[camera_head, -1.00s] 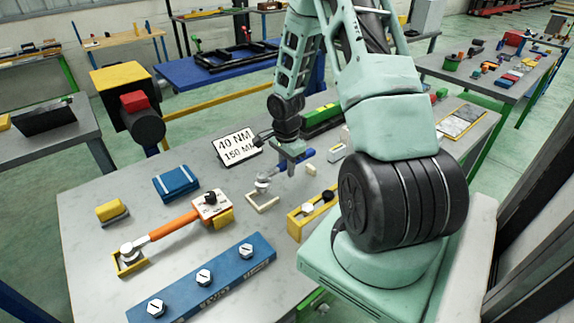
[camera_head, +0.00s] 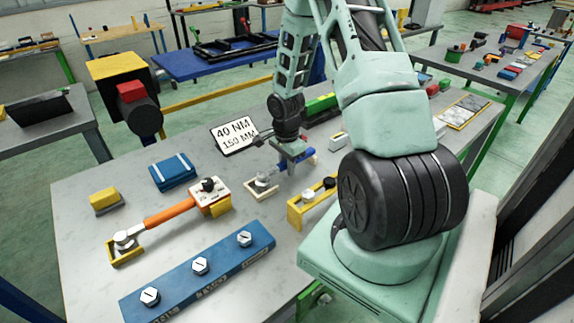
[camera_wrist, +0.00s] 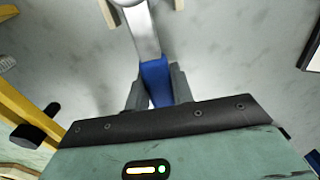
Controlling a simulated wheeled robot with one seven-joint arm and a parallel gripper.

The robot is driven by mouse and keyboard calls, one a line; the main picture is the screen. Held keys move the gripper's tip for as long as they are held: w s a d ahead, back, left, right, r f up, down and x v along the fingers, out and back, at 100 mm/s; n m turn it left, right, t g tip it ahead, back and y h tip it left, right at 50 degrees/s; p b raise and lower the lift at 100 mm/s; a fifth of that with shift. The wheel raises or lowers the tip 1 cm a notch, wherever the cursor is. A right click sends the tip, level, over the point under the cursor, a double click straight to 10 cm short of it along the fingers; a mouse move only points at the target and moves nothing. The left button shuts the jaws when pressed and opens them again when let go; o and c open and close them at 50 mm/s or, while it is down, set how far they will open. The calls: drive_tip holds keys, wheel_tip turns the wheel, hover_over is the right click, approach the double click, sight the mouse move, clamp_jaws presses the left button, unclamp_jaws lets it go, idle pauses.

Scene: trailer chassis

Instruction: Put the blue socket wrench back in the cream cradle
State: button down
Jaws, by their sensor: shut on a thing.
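My gripper (camera_wrist: 158,92) is shut on the blue handle (camera_wrist: 155,72) of the socket wrench; the silver shaft (camera_wrist: 144,32) runs away from the fingers in the wrist view. The wrench's silver head (camera_head: 263,182) is at the open cream cradle frame (camera_head: 262,195). Cream cradle parts (camera_wrist: 106,13) show on both sides of the shaft in the wrist view. Whether the wrench touches the cradle cannot be told.
A yellow holder (camera_head: 296,212) with black and pale knobs stands close to the right of the cradle. An orange wrench (camera_head: 168,213) lies to the left, and a blue bolt block (camera_head: 200,272) in front. A sign (camera_head: 235,134) stands behind. Bare table lies between them.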

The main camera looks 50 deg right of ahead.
idle(0.8)
drive_tip(key=c, duration=0.6)
unclamp_jaws()
drive_tip(key=shift+c, duration=0.2)
drive_tip(key=shift+r+p, duration=3.15)
drive_tip(key=shift+r, duration=0.9)
drive_tip(key=shift+a, duration=0.1)
